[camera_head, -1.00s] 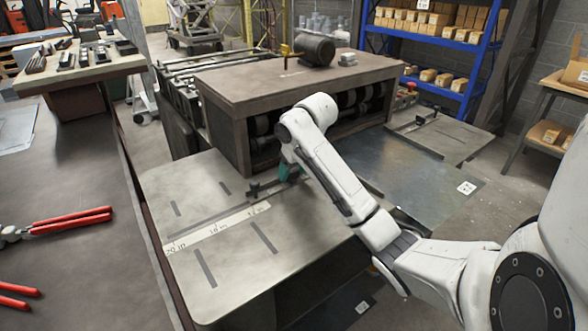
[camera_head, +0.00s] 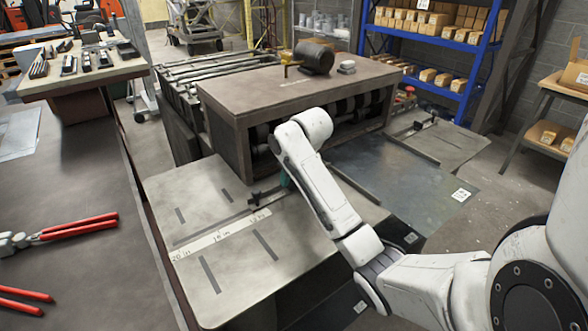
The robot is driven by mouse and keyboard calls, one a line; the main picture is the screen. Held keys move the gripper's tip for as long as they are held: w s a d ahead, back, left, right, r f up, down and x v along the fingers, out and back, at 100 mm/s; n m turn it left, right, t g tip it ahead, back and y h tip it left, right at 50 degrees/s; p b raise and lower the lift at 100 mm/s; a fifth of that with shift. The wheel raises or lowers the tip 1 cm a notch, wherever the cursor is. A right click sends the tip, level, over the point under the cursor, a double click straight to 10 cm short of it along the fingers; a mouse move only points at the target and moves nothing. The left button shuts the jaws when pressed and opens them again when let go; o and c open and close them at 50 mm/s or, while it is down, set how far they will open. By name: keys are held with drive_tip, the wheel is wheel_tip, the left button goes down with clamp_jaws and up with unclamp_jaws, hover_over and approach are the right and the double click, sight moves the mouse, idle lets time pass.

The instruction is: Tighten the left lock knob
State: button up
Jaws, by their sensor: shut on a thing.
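The roll-forming machine (camera_head: 300,90) stands in the middle with a grey feed table (camera_head: 190,190) in front of it. A dark guide bar (camera_head: 215,228) lies across this table beside a white inch scale (camera_head: 222,238). My gripper (camera_head: 285,181) is at the right end of the bar, low over the table by the machine's entry. Only a small teal part of it shows past my white arm. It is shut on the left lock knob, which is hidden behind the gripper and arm.
A second guide with a dark fitting (camera_head: 418,126) lies on the right-hand table. A blue shelf (camera_head: 470,50) with boxes stands behind. The feed table's front left is clear.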

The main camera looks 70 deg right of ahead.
drive_tip(key=shift+r, duration=0.1)
idle(0.3)
drive_tip(key=o, duration=1.1)
drive_tip(key=shift+c, duration=0.2)
drive_tip(key=p+v, duration=0.4)
drive_tip(key=v, duration=0.6)
drive_tip(key=shift+a+r, duration=0.15)
drive_tip(key=shift+r, duration=0.15)
